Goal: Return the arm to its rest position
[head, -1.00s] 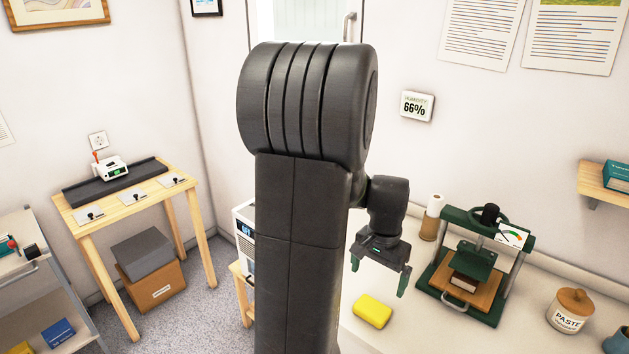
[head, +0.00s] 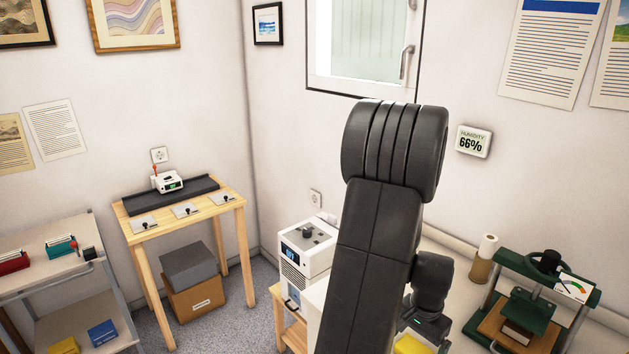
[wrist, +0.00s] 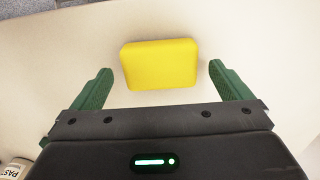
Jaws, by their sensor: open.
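My arm's dark links stand in the middle of the head view. My gripper (wrist: 160,68) shows in the wrist view with its two green fingers wide apart and nothing between them in its grasp. A yellow block (wrist: 160,64) lies on the pale worktop beyond the fingers, apart from both. In the head view the block (head: 408,344) is cut by the lower edge and partly hidden by my arm; the fingers are hardly visible there.
A green press (head: 530,305) and a paper roll (head: 483,258) stand on the worktop at right. A white machine (head: 305,248) stands left of my arm. A wooden table (head: 190,222) and a trolley (head: 75,275) are further left, with open floor between.

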